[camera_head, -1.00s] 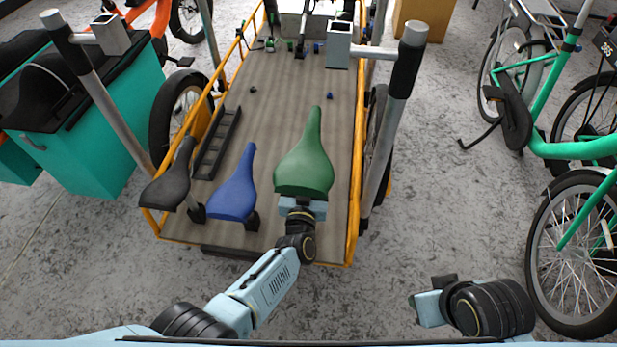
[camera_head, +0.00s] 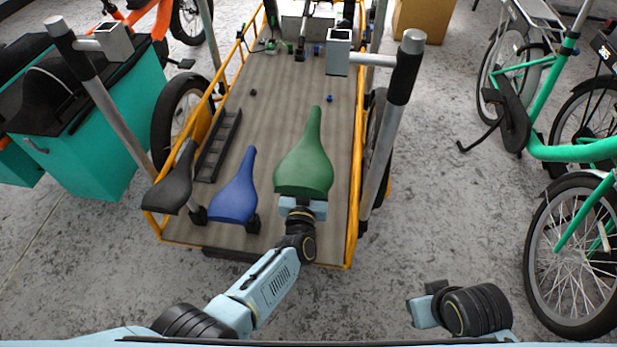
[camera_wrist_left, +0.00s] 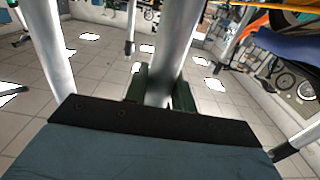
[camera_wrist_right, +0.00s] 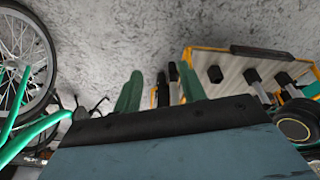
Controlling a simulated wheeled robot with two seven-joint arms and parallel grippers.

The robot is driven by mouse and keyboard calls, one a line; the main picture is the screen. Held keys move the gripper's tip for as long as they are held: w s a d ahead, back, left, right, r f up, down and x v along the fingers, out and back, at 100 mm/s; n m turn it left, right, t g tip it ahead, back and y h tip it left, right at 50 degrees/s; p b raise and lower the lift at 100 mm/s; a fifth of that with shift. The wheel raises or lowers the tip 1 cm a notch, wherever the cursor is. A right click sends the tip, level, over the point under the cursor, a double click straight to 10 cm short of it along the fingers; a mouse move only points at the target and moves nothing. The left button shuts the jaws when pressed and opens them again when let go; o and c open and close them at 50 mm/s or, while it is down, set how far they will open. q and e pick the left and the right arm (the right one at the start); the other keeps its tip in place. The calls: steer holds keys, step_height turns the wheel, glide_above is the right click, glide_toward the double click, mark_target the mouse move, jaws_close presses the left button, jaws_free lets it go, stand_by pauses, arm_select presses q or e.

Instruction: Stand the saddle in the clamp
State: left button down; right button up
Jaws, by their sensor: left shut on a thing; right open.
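A green saddle (camera_head: 306,160) is held over the front right part of the wooden cargo deck, nose pointing away. My left gripper (camera_head: 302,205) is right under its rear edge. In the left wrist view, my left gripper (camera_wrist_left: 160,95) is shut on a grey metal post (camera_wrist_left: 162,65); the saddle's body is not clear there. A square metal socket (camera_head: 339,52), possibly the clamp, is fixed to an upright at right; a similar one (camera_head: 112,42) is at left. Both are apart from the saddle. My right gripper (camera_head: 422,302) is open and empty, low at right.
A blue saddle (camera_head: 235,188) and a black saddle (camera_head: 172,182) stand at the deck's front left. Yellow rails (camera_head: 355,170) edge the deck. Teal boxes (camera_head: 95,150) are at left, a green bike (camera_head: 575,150) at right. Grey floor is clear before the right gripper.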

step_height(320, 180, down, 6)
steer(key=d+p, duration=0.2)
steer(key=shift+s+d+f, duration=0.15)
steer(key=shift+d+f, duration=0.1)
steer(key=shift+d, duration=0.15)
stand_by(1.3)
steer(key=shift+a+r, duration=0.1)
steer(key=shift+r, duration=0.05)
stand_by(0.5)
